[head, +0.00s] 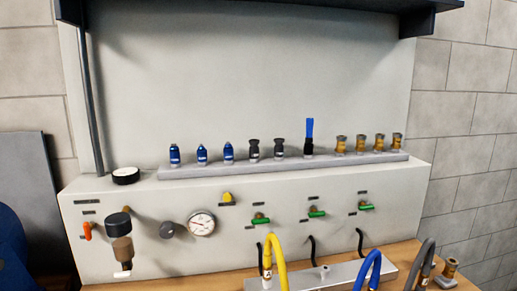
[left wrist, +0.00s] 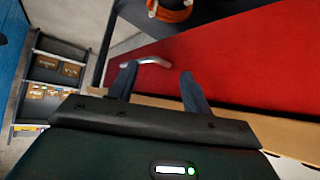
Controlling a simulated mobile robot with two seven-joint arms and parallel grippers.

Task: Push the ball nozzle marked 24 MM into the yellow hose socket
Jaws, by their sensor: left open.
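A row of nozzles stands upright in a long grey rack (head: 285,166) on the bench panel. Blue ones (head: 202,155) are at the left, dark ones (head: 279,148) in the middle and brass ones (head: 360,144) at the right. Their markings are too small to read, so I cannot tell which is 24 MM. The yellow hose (head: 279,262) arches up at the bottom of the head view; its end with a pale label is near the picture's lower edge. My left gripper (left wrist: 158,70) is open and empty in the left wrist view, before a red surface. My right gripper is out of view.
A blue hose (head: 375,264) and a grey hose (head: 424,262) stand right of the yellow one. A brass piece (head: 450,267) sits on the wooden bench at far right. The panel (head: 330,240) carries a gauge (head: 201,222) and green valves (head: 261,220). A metal handle (left wrist: 152,62) is on the red surface.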

